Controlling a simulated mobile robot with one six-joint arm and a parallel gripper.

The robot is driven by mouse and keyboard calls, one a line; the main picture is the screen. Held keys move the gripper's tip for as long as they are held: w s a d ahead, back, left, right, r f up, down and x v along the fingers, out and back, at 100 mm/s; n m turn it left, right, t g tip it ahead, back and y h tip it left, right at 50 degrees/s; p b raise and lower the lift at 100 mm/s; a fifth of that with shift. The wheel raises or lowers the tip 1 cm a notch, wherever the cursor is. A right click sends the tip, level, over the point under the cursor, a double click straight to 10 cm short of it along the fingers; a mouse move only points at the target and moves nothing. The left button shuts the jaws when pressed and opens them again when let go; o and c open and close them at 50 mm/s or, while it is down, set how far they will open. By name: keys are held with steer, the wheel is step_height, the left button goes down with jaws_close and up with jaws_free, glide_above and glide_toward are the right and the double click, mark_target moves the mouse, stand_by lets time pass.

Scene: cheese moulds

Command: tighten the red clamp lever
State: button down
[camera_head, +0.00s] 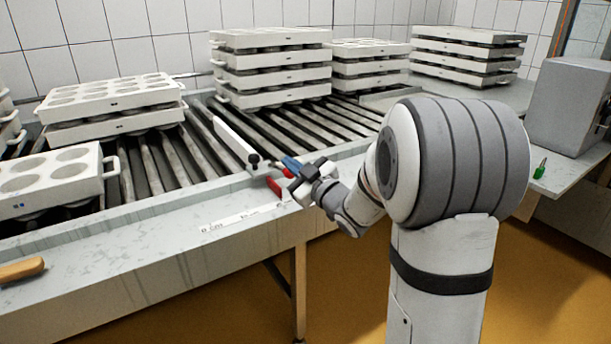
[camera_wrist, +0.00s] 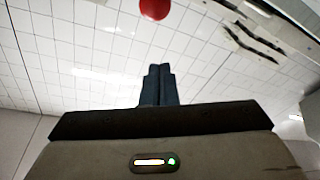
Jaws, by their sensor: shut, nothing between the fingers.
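The red clamp lever (camera_head: 274,186) shows in the head view as a small red part on the metal edge of the roller table, just below and left of my gripper. My gripper (camera_head: 290,163) has blue fingers, which point up and left beside a white guide bar (camera_head: 235,140) with a black knob (camera_head: 254,159). In the wrist view my gripper (camera_wrist: 158,70) has its two dark fingers together with nothing between them. A red ball (camera_wrist: 154,9) shows beyond the fingertips, apart from them. My gripper partly hides the clamp area in the head view.
Stacks of white moulds (camera_head: 270,75) stand on the rollers behind, and a nearer mould (camera_head: 55,175) is at the left. A wooden handle (camera_head: 20,270) lies front left. A grey box (camera_head: 568,105) and a small green object (camera_head: 540,168) are at the right.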

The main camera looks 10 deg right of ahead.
steer(key=w+f+b, duration=0.1)
steer(key=w+f, duration=0.2)
steer(key=shift+w+d+b, duration=0.1)
steer(key=shift+d+b, duration=0.05)
steer(key=shift+b, duration=0.15)
stand_by(0.3)
